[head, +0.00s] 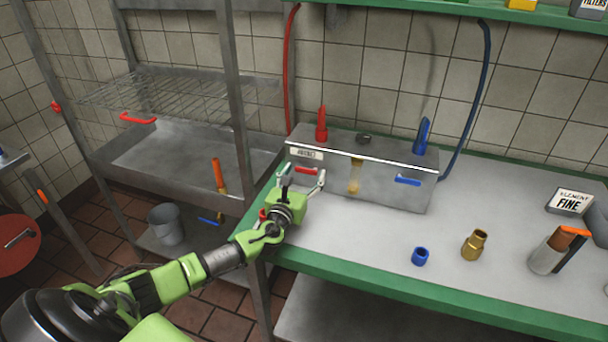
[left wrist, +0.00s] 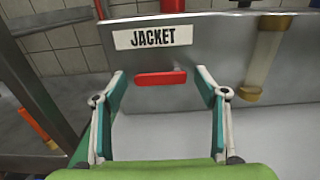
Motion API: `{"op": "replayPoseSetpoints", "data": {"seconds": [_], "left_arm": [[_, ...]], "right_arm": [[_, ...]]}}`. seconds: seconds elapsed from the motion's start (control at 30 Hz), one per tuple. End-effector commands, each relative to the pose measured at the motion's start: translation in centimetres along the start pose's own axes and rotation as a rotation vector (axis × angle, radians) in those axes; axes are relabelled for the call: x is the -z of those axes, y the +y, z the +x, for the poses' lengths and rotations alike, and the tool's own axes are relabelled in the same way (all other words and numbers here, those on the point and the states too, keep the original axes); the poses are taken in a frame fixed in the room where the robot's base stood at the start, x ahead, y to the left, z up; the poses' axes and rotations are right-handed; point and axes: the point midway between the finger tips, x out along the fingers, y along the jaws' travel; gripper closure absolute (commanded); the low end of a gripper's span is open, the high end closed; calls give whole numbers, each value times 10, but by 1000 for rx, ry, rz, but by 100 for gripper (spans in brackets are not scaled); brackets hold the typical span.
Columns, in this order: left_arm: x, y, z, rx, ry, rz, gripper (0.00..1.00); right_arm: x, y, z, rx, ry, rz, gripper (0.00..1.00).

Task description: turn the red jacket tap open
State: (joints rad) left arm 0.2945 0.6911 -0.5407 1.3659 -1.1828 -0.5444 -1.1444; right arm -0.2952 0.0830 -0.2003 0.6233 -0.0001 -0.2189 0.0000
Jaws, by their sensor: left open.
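The red jacket tap (head: 306,171) is a short red bar lying level on the front of a grey metal box (head: 390,190), under a white JACKET label (head: 306,154). In the left wrist view the tap (left wrist: 161,78) is straight ahead, between the fingertips, with the JACKET label (left wrist: 153,37) above it. My left gripper (head: 303,181) is open in front of the tap, with one finger to each side. In the left wrist view gaps show between the bar's ends and the fingers. My right gripper is not in view.
A blue tap (head: 408,180) is on the same box, to the right. Red (head: 321,125) and blue (head: 423,135) upright fittings stand on top. A blue ring (head: 420,256) and a brass fitting (head: 474,245) stand on the bench. A wire shelf (head: 150,95) stands left.

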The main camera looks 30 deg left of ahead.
Motion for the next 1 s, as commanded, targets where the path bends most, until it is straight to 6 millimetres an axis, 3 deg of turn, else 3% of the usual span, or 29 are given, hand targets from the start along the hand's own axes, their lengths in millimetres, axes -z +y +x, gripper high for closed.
{"op": "replayPoseSetpoints", "data": {"seconds": [0.27,0.4,0.77,1.0], "left_arm": [[1,0,1,0,1,0,37],[0,0,1,0,1,0,73],[2,0,0,0,0,-31,73],[8,-1,0,1,1,-157,73]], "right_arm": [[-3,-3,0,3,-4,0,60],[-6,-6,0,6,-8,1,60],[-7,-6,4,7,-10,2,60],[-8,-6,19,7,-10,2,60]]}}
